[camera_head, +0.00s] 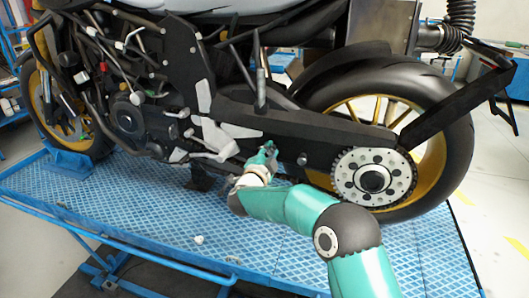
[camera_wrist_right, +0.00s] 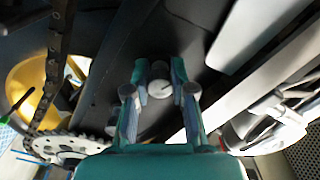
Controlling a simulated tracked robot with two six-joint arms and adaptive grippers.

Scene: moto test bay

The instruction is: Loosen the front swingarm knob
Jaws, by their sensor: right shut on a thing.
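The front swingarm knob (camera_wrist_right: 160,86) is a small round pale knob on the dark swingarm, seen in the right wrist view. My right gripper (camera_wrist_right: 160,73) has its two teal fingers on either side of the knob and is shut on it. In the head view my right gripper (camera_head: 268,150) reaches the front part of the black swingarm (camera_head: 330,138), and it hides the knob there. Another small round knob (camera_head: 302,160) shows on the swingarm to the right of the gripper. My left gripper is not in view.
The motorcycle stands on a blue lift platform (camera_head: 130,205). The rear wheel (camera_head: 455,150) and the toothed rear sprocket (camera_head: 373,176) are right of my arm. The sprocket (camera_wrist_right: 65,146) and chain (camera_wrist_right: 53,65) show at left in the wrist view. Small pale bits (camera_head: 198,240) lie on the platform.

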